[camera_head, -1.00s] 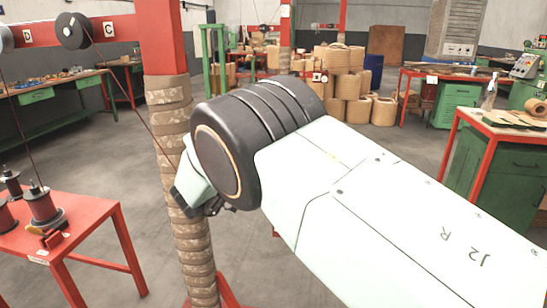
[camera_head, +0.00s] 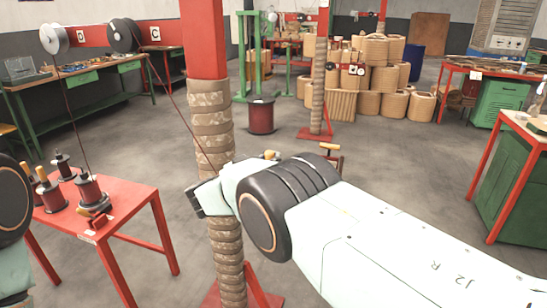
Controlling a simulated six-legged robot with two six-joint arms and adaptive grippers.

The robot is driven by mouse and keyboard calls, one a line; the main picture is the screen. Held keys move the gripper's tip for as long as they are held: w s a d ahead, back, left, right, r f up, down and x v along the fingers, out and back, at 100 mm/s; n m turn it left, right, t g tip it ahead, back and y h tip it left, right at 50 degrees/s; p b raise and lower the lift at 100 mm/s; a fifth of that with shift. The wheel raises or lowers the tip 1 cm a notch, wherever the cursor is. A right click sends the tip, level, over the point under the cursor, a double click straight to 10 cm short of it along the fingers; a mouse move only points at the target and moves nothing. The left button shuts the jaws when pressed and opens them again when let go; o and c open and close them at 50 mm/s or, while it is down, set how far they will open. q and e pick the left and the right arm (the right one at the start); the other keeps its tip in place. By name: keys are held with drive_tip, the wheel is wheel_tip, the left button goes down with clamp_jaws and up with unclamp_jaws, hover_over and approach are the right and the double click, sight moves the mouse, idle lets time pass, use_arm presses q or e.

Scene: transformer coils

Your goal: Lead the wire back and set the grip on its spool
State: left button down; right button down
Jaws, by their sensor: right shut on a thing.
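My right arm comes in from the lower right and bends in front of the wrapped pillar. The dark end part of my right gripper (camera_head: 194,200) shows left of the pillar; its fingertips and what it holds are mostly hidden behind the arm. A thin dark wire (camera_head: 180,108) runs from the black reel (camera_head: 123,35) at the back left down to behind my right wrist. Several red-brown spools (camera_head: 90,192) stand on the red table (camera_head: 140,200) at left; a second wire (camera_head: 72,110) drops from the white reel (camera_head: 54,39) to one of them. My left gripper is out of view.
The wrapped pillar (camera_head: 212,125) stands directly beside my right wrist. An orange handle (camera_head: 330,146) shows behind my right arm. A dark red drum (camera_head: 261,116) and stacked coils (camera_head: 375,80) stand behind. A green cabinet (camera_head: 510,180) is at right. Open floor lies between.

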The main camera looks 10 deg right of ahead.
wheel_tip(320, 180, down, 20)
drive_tip(key=b, duration=1.9)
drive_tip(key=shift+w, duration=0.15)
drive_tip(key=shift+d, duration=0.1)
wheel_tip(320, 180, down, 5)
drive_tip(key=b, duration=0.4)
drive_tip(key=shift+r+b, duration=0.1)
drive_tip(key=shift+b, duration=0.2)
